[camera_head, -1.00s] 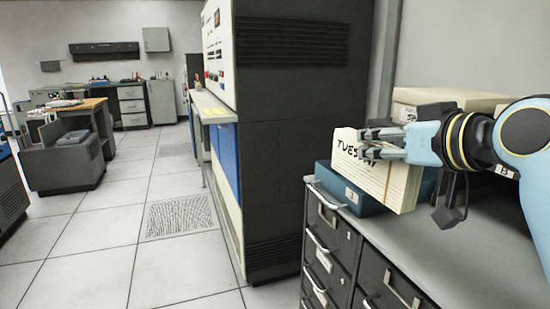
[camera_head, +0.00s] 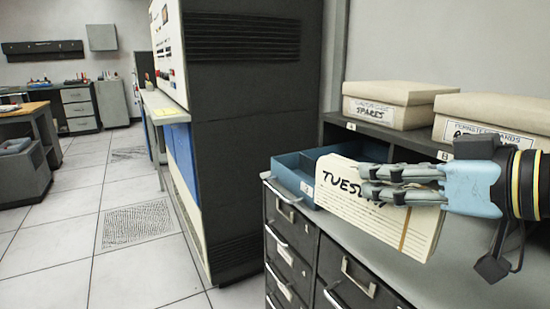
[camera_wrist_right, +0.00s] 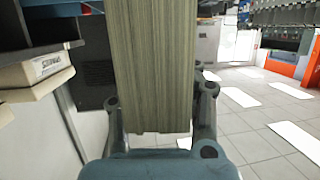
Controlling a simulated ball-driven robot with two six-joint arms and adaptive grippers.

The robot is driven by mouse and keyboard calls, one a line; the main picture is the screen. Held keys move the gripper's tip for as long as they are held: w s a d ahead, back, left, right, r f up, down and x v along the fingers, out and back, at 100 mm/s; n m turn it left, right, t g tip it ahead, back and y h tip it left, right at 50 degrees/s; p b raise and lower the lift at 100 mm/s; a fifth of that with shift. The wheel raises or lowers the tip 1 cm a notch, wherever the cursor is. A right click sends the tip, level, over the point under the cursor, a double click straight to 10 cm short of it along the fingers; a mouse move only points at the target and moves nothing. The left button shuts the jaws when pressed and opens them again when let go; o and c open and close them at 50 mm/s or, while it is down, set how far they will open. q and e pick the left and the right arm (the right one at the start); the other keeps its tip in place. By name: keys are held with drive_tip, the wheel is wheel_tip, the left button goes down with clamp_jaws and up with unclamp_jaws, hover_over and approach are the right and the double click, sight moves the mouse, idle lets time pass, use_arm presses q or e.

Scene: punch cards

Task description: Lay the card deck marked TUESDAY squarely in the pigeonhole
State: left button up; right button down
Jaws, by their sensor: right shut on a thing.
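The card deck marked TUESDAY (camera_head: 345,191) is a thick cream block with handwriting on its upper face. My right gripper (camera_head: 385,185) is shut on the deck, its grey fingers lying across the marked face. The deck is tilted and held in front of a blue tray (camera_head: 289,172) on the cabinet top. In the right wrist view the deck (camera_wrist_right: 152,70) stands between the fingers, showing its striped card edges. Dark pigeonholes labelled A and B (camera_head: 352,139) lie behind, under the boxes, partly hidden by the deck and gripper. My left gripper is out of view.
A SPARES box (camera_head: 375,112) and a second lidded box (camera_head: 495,122) sit on top of the pigeonhole unit. The grey drawer cabinet (camera_head: 310,262) is below. A tall dark machine cabinet (camera_head: 240,150) stands to the left, with open tiled floor beyond.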

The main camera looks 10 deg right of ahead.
drive_tip(key=a+r+n+g+y, duration=0.3)
drive_tip(key=a+r+n, duration=0.1)
drive_tip(key=a, duration=0.3)
drive_tip(key=a+r+n+g+y, duration=0.3)
drive_tip(key=a+n+g, duration=0.1)
drive_tip(key=a, duration=0.3)
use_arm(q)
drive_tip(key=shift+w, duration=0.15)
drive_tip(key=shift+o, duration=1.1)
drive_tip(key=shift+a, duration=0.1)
use_arm(e)
drive_tip(key=w+a+f+n+g+y, duration=0.1)
drive_tip(key=w+a+f+n+g, duration=0.3)
drive_tip(key=f+g, duration=0.1)
drive_tip(key=shift+a+g+y, duration=0.2)
drive_tip(key=shift+g+y, duration=0.1)
drive_tip(key=shift+g, duration=0.1)
